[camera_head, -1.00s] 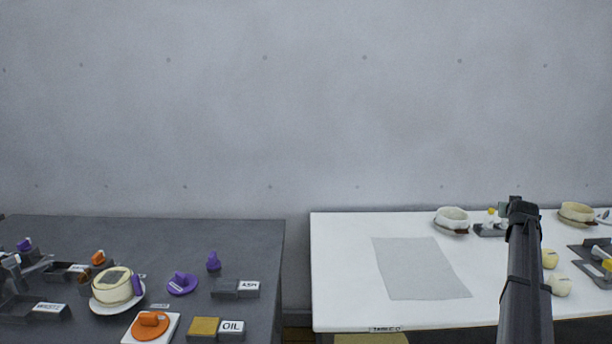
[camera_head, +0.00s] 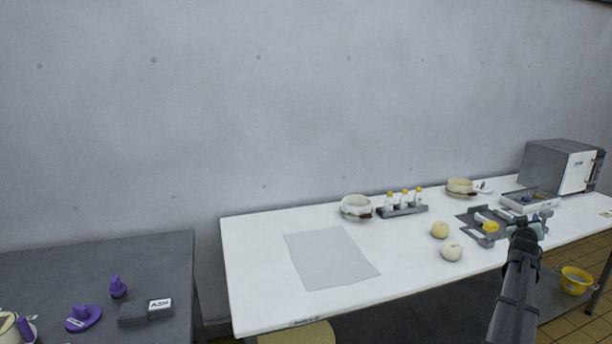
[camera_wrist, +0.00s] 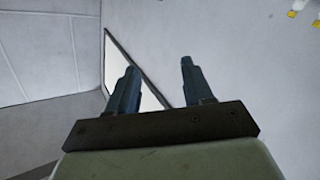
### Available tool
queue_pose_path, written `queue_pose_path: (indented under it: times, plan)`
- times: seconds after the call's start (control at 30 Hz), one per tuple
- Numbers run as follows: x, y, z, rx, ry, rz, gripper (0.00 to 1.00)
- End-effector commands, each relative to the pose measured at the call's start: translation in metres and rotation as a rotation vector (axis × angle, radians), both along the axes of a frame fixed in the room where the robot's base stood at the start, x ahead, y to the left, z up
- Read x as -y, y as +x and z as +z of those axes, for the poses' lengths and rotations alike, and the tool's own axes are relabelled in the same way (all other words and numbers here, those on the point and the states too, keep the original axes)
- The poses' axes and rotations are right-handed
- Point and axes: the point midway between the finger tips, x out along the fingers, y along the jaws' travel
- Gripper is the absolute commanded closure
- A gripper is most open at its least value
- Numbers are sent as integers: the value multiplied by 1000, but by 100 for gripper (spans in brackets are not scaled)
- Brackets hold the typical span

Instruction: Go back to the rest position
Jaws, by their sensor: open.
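My gripper (camera_wrist: 160,85) is open in the wrist view, with its two dark fingers apart and nothing between them. Behind the fingers are plain pale surfaces and a white panel with a dark edge. In the head view my dark arm rises from the bottom right, and my gripper (camera_head: 530,228) is at its far end, in front of the white table (camera_head: 260,250). The fingertips are small there.
The white table bears a grey sheet (camera_head: 330,258), two bowls (camera_head: 356,205) (camera_head: 461,186), a bottle rack (camera_head: 404,209), two pale round things (camera_head: 440,230) (camera_head: 452,252) and a microwave (camera_head: 556,165). A dark table (camera_head: 110,260) with purple pieces (camera_head: 84,318) stands left, across a gap.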

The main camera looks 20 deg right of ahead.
Motion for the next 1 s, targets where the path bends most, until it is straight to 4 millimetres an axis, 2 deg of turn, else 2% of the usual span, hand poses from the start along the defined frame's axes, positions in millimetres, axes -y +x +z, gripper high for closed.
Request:
queue_pose_path:
  times: [0.03, 0.17, 0.27, 0.37, 0.5, 0.67, 0.8, 0.87, 1.0]
  plan:
    - [-5, 0, -17, -18, 15, 3, 49]
    - [-18, 7, -58, -68, 60, 16, 49]
    - [-35, 17, -97, -118, 107, 33, 49]
    - [-59, 28, -145, -181, 167, 54, 49]
    - [-101, 43, -220, -286, 263, 85, 49]
    - [-155, 49, -302, -416, 366, 112, 49]
    - [-204, 44, -369, -536, 448, 124, 49]
    - [-226, 39, -396, -588, 479, 127, 49]
    - [-276, 22, -454, -713, 544, 126, 49]
